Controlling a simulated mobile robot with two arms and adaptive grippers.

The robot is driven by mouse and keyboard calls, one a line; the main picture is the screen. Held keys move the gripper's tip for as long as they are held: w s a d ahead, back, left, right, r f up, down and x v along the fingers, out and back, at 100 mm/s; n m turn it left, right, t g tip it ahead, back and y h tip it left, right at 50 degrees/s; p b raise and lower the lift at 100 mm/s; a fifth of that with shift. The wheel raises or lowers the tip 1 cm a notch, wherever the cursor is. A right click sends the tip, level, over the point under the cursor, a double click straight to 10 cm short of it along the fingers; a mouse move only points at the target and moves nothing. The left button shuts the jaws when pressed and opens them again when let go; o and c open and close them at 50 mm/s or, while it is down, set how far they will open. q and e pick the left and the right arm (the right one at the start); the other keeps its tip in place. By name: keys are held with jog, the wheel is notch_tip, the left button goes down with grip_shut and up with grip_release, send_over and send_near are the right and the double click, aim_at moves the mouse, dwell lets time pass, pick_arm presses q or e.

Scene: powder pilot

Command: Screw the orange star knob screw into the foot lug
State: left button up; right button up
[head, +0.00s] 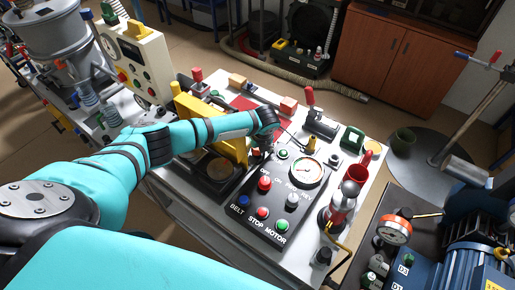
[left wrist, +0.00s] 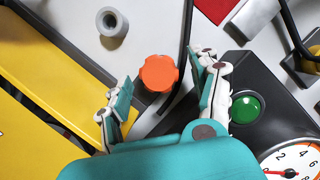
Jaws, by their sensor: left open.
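The orange star knob screw (left wrist: 159,73) shows from above in the left wrist view, between the two fingers of my left gripper (left wrist: 160,86). The fingers are spread, with a visible gap on each side of the knob. In the head view my left gripper (head: 264,142) is low over the table, between the yellow frame and the black control panel, and it hides the knob there. The screw's shank and the foot lug cannot be made out. My right gripper is not in view.
The yellow frame (head: 195,104) stands left of the gripper. The black control panel (head: 263,208) has buttons and a dial gauge (head: 306,172). A grey ring-shaped part (left wrist: 112,22) lies near the knob. A black cable (left wrist: 184,45) runs close beside the knob.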

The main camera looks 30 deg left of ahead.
pick_arm(q)
jog(key=v, duration=0.8)
